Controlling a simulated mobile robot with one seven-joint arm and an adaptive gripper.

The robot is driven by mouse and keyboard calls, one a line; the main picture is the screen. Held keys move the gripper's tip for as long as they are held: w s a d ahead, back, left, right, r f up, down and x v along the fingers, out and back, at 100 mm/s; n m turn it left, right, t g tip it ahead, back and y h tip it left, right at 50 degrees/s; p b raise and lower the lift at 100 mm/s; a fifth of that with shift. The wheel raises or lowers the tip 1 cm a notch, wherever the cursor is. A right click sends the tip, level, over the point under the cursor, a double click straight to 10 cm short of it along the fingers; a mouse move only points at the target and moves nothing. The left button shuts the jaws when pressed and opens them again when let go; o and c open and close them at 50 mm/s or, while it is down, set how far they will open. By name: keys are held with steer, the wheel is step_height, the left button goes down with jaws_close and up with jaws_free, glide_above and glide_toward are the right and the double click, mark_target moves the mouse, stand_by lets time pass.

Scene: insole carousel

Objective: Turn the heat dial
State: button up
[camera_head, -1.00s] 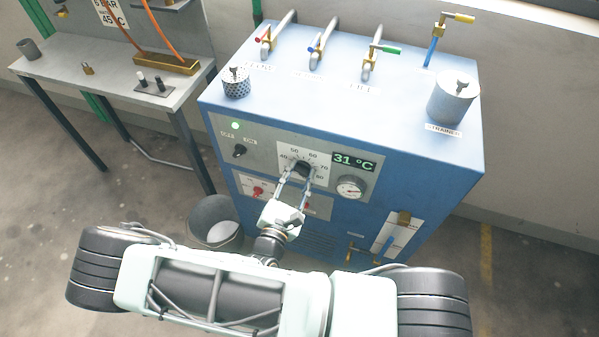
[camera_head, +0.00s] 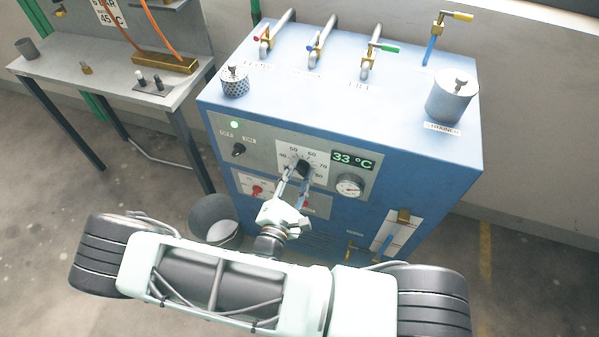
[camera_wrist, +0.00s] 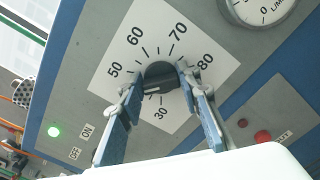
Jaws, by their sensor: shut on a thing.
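The heat dial (camera_head: 303,168) is a black knob on a white scale plate (camera_head: 288,153) on the front of the blue machine. In the wrist view the knob (camera_wrist: 158,84) sits amid printed numbers from 30 to 80. My gripper (camera_head: 301,175) reaches it from below and is shut on the knob, with one finger on each side; the fingers also show in the wrist view (camera_wrist: 160,95). The knob's pointer is hard to make out between the fingers. A green display (camera_head: 353,160) right of the dial reads 33 °C.
A round gauge (camera_head: 350,186) sits just right of the dial. A black switch (camera_head: 239,150) and a lit green lamp (camera_head: 234,125) are to its left, red buttons (camera_head: 256,190) below. A grey bucket (camera_head: 214,222) stands on the floor at the machine's lower left.

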steer(key=o, duration=1.2)
steer(key=shift+c, duration=0.2)
steer(key=v, duration=1.2)
steer(key=shift+r, duration=0.1)
